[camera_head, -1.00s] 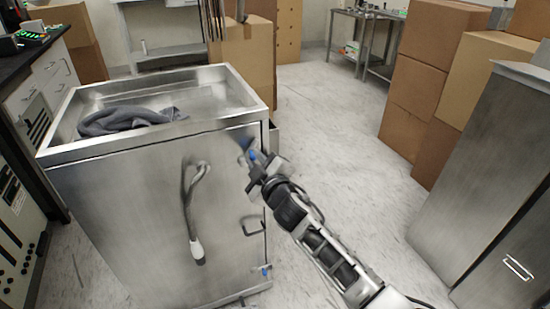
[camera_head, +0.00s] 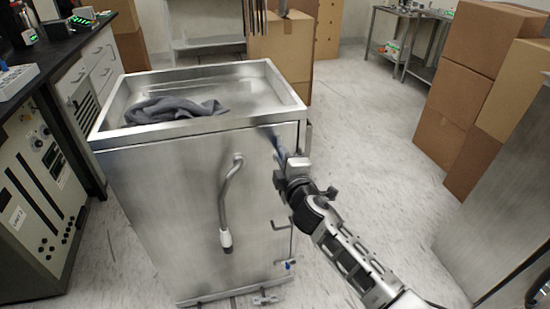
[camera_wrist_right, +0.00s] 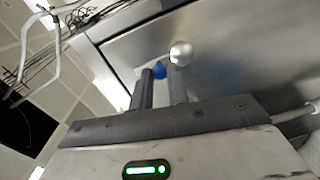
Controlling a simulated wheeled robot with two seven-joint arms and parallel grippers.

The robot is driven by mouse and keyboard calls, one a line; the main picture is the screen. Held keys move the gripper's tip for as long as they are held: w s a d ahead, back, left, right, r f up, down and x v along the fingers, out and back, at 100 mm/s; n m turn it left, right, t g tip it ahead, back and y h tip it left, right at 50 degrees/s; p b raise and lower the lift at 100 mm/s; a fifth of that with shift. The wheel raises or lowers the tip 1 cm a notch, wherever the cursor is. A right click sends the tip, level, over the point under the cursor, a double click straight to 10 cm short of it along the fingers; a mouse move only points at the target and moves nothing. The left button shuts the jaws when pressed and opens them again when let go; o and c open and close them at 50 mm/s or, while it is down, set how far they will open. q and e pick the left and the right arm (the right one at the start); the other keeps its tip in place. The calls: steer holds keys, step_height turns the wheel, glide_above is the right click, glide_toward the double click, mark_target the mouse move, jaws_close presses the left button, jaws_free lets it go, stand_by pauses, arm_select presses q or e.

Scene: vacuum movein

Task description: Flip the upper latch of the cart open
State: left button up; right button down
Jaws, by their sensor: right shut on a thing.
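The metal cart (camera_head: 180,190) stands left of centre in the head view, with a grey cloth in its open top. My right gripper (camera_head: 281,152) is at the upper right of the cart's front face. In the right wrist view, my right gripper (camera_wrist_right: 160,84) has its two fingers close together around the blue tip of the upper latch (camera_wrist_right: 159,70). A round metal knob shows just beyond the fingers. In the head view the gripper and blur mostly hide this latch. The lower latch (camera_head: 289,265), also blue-tipped, is near the cart's bottom right. My left gripper is out of view.
A curved hose-like handle (camera_head: 230,200) hangs on the cart's front. A small bracket handle (camera_head: 281,226) is below my right gripper. Cardboard boxes (camera_head: 460,90) and a metal cabinet (camera_head: 505,225) stand at right. A black-topped counter (camera_head: 60,62) is at left. Open floor lies between cart and boxes.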

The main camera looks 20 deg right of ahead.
steer(key=shift+a, duration=0.1)
steer(key=c, duration=1.3)
jaws_free()
steer(key=shift+c, duration=0.2)
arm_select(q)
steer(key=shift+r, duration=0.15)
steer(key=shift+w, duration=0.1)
arm_select(e)
steer(key=s+a+r, duration=0.1)
steer(key=s+a, duration=0.1)
steer(key=s, duration=1.3)
steer(key=shift+s+a, duration=0.2)
steer(key=shift+s, duration=0.15)
